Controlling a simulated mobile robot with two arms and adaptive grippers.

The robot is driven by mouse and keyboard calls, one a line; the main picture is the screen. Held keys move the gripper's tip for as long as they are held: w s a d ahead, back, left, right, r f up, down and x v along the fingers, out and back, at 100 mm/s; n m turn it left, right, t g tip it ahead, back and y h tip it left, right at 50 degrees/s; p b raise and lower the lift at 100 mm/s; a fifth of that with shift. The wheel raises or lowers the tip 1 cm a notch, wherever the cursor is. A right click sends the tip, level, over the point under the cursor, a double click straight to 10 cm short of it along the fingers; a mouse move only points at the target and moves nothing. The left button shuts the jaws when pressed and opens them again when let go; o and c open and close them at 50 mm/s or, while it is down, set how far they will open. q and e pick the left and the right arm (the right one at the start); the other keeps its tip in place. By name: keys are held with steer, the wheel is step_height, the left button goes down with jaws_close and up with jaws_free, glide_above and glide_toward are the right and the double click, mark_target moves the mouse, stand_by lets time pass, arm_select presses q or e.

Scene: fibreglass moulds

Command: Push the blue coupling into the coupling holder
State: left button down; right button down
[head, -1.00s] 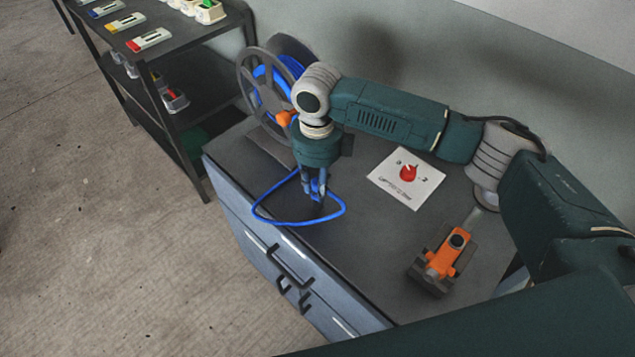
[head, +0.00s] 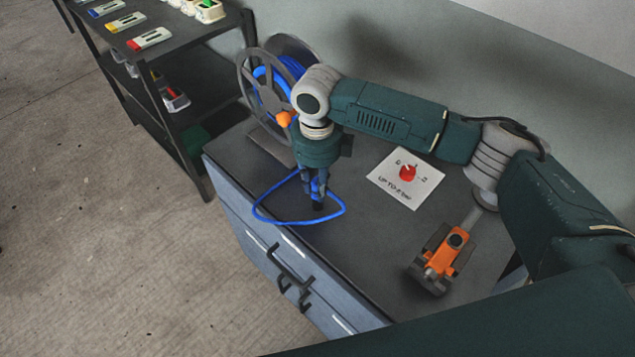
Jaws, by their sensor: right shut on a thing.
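My right gripper (head: 316,195) points down over the bench top, near its front left edge. It is shut on a blue piece at the end of the blue hose (head: 293,223), which I take for the blue coupling (head: 314,184). The fingers hide most of it. The hose makes a loop around below the gripper. An orange device on a dark base (head: 445,254) lies on the bench to the right, apart from the gripper. It may be the coupling holder, but I cannot tell for sure. My left gripper is not in view.
A hose reel (head: 262,92) with blue hose stands at the back left of the bench (head: 350,250). A dark shelf (head: 185,55) stands at the left. The bench middle is clear.

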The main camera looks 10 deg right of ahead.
steer(key=shift+f, duration=0.5)
stand_by(0.3)
steer(key=c, duration=1.4)
jaws_free()
steer(key=shift+o, duration=0.2)
steer(key=shift+r, duration=0.25)
step_height(320, 180, up, 12)
steer(key=shift+f, duration=0.2)
